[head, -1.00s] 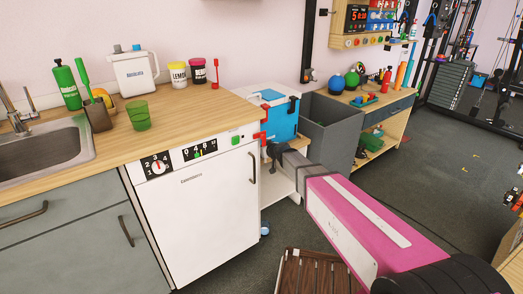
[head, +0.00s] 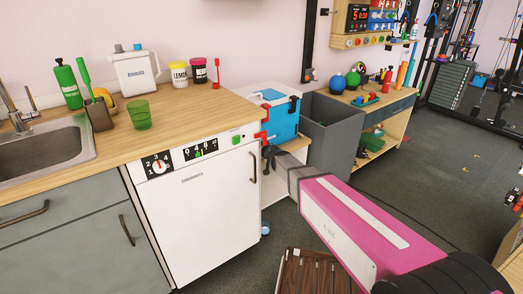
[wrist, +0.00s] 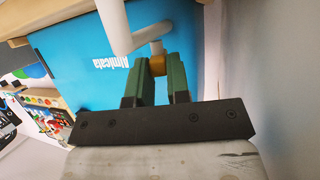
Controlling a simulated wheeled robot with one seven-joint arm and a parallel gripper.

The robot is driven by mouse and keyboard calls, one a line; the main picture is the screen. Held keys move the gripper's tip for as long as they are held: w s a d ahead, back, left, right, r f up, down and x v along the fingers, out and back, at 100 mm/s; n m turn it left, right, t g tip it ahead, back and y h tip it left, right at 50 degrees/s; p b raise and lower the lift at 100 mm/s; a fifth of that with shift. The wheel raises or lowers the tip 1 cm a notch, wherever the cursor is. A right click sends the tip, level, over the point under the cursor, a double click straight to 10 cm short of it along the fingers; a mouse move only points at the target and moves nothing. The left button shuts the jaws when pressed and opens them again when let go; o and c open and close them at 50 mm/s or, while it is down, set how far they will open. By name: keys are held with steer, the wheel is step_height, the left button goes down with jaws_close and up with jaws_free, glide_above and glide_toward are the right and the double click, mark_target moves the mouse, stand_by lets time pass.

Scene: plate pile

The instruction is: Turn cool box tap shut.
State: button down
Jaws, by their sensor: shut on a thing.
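The cool box (head: 281,120) is blue with a white lid and stands in the gap at the right end of the counter. In the wrist view its blue wall (wrist: 75,60) with upside-down white lettering fills much of the picture. My gripper (head: 268,153) is at the box's lower front. In the wrist view my gripper's green fingers (wrist: 157,68) are closed around a small orange-brown piece, which looks like part of the tap (wrist: 157,62). A white bar (wrist: 133,36) crosses just beyond the fingertips. The fingers hide most of the tap, so its turn angle cannot be told.
A wooden counter (head: 195,110) and white dishwasher (head: 205,205) stand left of my gripper. A grey open bin (head: 335,135) is close on the right. A slatted wooden crate (head: 315,272) is on the floor below my arm. Open floor lies to the right.

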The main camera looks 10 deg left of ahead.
steer(key=c, duration=1.1)
jaws_free()
steer(key=shift+d+n, duration=0.1)
steer(key=shift+n, duration=0.2)
steer(key=shift+w+n+g+y, duration=0.1)
steer(key=shift+n+g+y, duration=0.2)
steer(key=shift+g+y, duration=0.15)
steer(key=shift+w+n+g+y, duration=0.15)
steer(key=shift+n+g+y, duration=0.3)
steer(key=shift+n+y, duration=0.25)
steer(key=v, duration=1.2)
steer(key=s+d+f+m+g+h, duration=0.1)
steer(key=s+d+f+g, duration=0.1)
steer(key=d, duration=0.4)
steer(key=s+d+f+m+g+h, duration=0.1)
steer(key=s+d+f+g+h, duration=0.1)
steer(key=d, duration=0.5)
steer(key=s+d+f+m+g+h, duration=0.1)
steer(key=s+d+f+m, duration=0.1)
steer(key=s+d+f, duration=0.2)
steer(key=shift+d+g+h, duration=0.35)
steer(key=shift+d+g, duration=0.05)
steer(key=shift+d, duration=1.15)
